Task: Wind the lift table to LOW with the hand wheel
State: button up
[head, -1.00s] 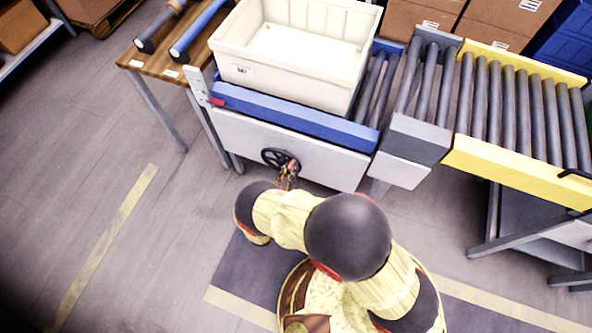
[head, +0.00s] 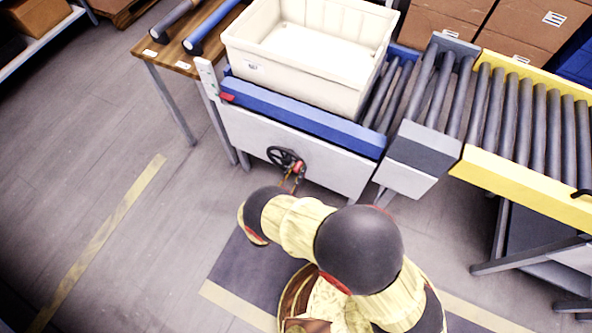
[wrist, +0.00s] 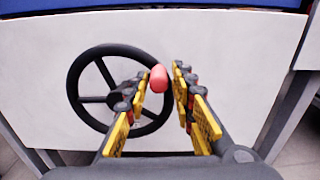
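The lift table has a white front panel (head: 325,165) and a blue top edge (head: 300,120). Its black hand wheel (head: 280,153) is on the front panel, and it fills the left middle of the wrist view (wrist: 96,99). The wheel's red knob (wrist: 159,78) is at the rim's upper right. My gripper (wrist: 161,77) is open, with one finger on each side of the knob and thin gaps showing. In the head view my gripper (head: 292,183) is just below the wheel. A red pointer (head: 227,97) sits beside the white scale post (head: 207,78); its marks are too small to read.
A cream tote (head: 300,72) stands on the lift table. A grey roller section (head: 425,145) and a yellow-sided conveyor (head: 520,185) adjoin on the right. A wooden bench (head: 160,72) with rollers stands left. The floor at left is clear.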

jog(key=shift+o, duration=0.9)
jog(key=shift+a, duration=0.1)
jog(key=shift+s+a, duration=0.1)
jog(key=shift+s, duration=0.05)
jog(key=v, duration=1.1)
jog(key=shift+s, duration=0.25)
